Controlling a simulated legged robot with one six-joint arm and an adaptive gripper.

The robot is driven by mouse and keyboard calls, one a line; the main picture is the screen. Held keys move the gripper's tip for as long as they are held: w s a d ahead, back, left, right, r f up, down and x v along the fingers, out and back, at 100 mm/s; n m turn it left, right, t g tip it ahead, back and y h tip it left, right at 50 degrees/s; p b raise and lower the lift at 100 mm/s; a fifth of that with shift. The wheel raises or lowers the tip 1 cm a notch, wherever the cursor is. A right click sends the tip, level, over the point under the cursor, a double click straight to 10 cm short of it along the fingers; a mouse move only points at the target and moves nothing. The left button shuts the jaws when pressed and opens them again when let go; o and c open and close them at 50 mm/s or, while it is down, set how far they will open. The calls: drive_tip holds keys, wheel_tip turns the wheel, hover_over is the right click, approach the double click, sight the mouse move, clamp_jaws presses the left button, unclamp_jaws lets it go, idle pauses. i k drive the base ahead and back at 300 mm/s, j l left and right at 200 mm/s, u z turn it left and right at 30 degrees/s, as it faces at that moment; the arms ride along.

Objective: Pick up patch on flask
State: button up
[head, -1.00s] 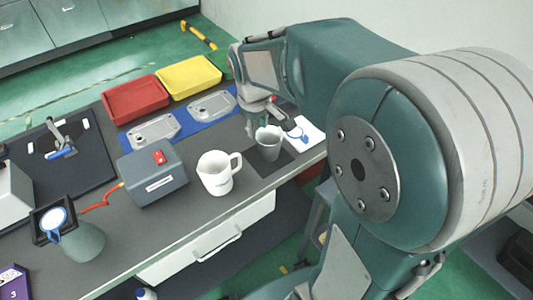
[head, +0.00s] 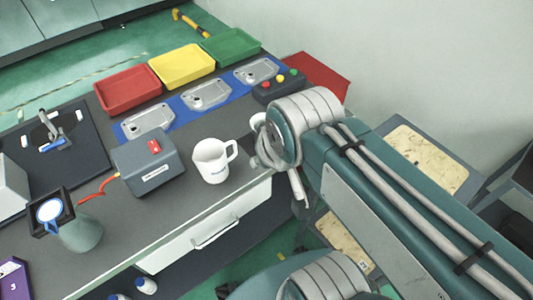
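The flask (head: 82,233) is a grey-green rounded vessel at the lower left of the table in the head view. A black square frame (head: 68,199) sits at its top. A round white patch with a blue rim (head: 49,211) shows at the frame, facing me; whether it touches the flask is unclear. My gripper is at the far end of my arm, right of the white mug and well away from the flask. Only pale grey parts show there, and I cannot make out the fingertips or anything held.
A white mug (head: 212,160) and a grey box (head: 149,163) with a red switch stand between my arm and the flask. A red cable (head: 97,196) runs from the box towards the flask. Red (head: 127,90), yellow (head: 183,66) and green (head: 231,47) trays line the back.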

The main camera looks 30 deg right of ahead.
sight(47, 214)
drive_tip(key=j+u, duration=0.2)
drive_tip(key=u, duration=0.25)
drive_tip(key=j+u, duration=0.15)
drive_tip(key=u, duration=0.3)
drive_tip(key=i+j+u, duration=0.1)
drive_tip(key=u, duration=0.35)
drive_tip(key=i+j+z, duration=0.15)
drive_tip(key=j, duration=0.25)
drive_tip(key=i+j+z, duration=0.15)
drive_tip(key=j, duration=0.2)
drive_tip(key=j+z, duration=0.15)
drive_tip(key=j, duration=0.25)
